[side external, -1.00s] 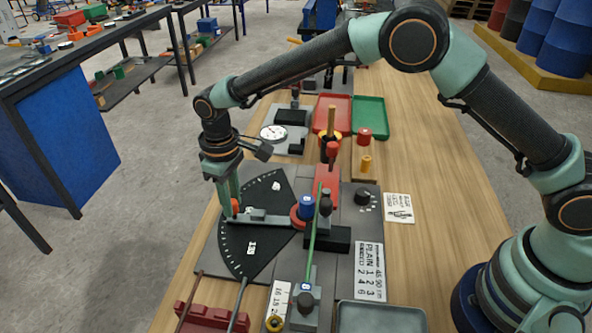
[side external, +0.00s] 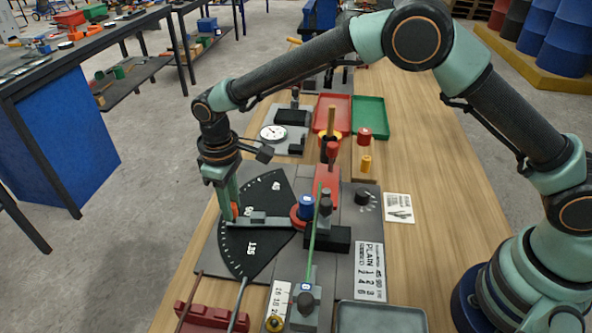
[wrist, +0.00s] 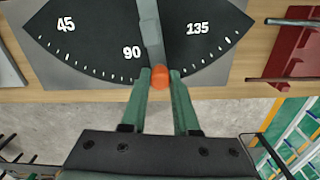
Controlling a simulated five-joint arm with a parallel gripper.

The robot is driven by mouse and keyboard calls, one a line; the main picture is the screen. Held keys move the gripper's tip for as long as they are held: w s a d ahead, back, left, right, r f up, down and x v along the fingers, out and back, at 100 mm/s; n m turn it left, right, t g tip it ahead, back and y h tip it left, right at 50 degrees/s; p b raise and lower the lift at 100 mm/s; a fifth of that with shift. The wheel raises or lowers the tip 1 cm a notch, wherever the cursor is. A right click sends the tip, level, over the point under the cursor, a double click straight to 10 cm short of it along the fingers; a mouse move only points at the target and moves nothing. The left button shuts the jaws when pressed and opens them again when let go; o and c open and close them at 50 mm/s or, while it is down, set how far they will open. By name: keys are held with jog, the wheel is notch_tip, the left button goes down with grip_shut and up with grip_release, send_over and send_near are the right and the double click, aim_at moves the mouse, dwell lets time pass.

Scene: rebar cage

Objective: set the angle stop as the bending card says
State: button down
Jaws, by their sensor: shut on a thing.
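The black angle dial (side external: 262,250) is a fan-shaped plate marked 45, 90 and 135. The grey stop arm (side external: 262,219) lies across it, running from the red and blue pivot to the dial's rim. In the wrist view the stop arm (wrist: 151,35) lies between the 90 and 135 labels, nearer 90. My gripper (side external: 232,214) is shut on the orange knob (wrist: 160,77) at the arm's outer end, one green finger on each side. A white card with a sketch (side external: 399,208) lies on the bench at right; its details are too small to read.
A green rod (side external: 314,235) runs past the pivot. A black rotary knob (side external: 363,196) and a printed plate (side external: 369,271) are to its right. A grey tray (side external: 380,318) and a red rod rack (side external: 210,317) are in front. Bare bench lies at right.

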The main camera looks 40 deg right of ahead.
jog(key=shift+s+a+n, duration=0.3)
jog(key=shift+s+n, duration=0.1)
jog(key=s+n, duration=0.2)
jog(key=s+a+n, duration=0.1)
jog(key=s+n, duration=0.1)
jog(key=s, duration=0.1)
jog(key=s+a+n, duration=0.1)
jog(key=s, duration=0.1)
jog(key=shift+s+n, duration=0.2)
jog(key=shift+n, duration=0.2)
jog(key=shift+s+d+n, duration=0.1)
jog(key=shift+s+n, duration=0.7)
jog(key=shift+s, duration=0.15)
jog(key=c, duration=0.7)
grip_release()
jog(key=shift+o, duration=0.2)
notch_tip(320, 180, up, 12)
